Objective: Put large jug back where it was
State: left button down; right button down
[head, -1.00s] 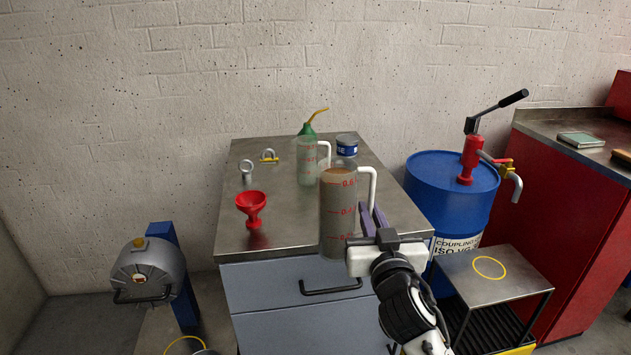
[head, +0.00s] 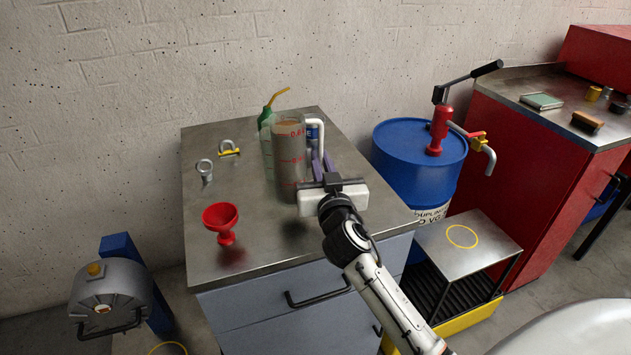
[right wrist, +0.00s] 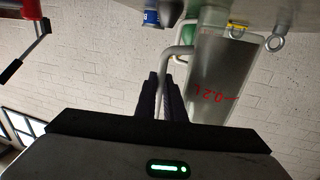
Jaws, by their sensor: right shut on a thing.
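The large jug (head: 290,165) is a tall clear vessel with red level marks and brownish contents. It is upright over the metal cabinet top (head: 250,245); I cannot tell whether its base touches. My right gripper (head: 319,166) is shut on its pale handle, to the right of the body. In the right wrist view the picture is upside down; the fingers (right wrist: 159,98) close around the handle, and the jug body (right wrist: 215,80) shows a 0.2 L mark. A smaller clear jug (head: 267,150) is mostly hidden behind the large one. My left gripper is out of view.
On the cabinet stand a red funnel (head: 221,218), two ring-topped pieces (head: 205,170), a green oil can (head: 265,118) and a partly hidden blue can (head: 314,130). A blue drum (head: 415,165) with a red pump and a low stand (head: 480,250) are right. The cabinet's front right is clear.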

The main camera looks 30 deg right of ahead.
jog(key=shift+f+b, duration=0.45)
jog(key=shift+f, duration=1.5)
jog(key=shift+f, duration=0.15)
jog(key=c, duration=1.9)
grip_release()
jog(key=shift+f, duration=0.15)
jog(key=shift+o, duration=0.3)
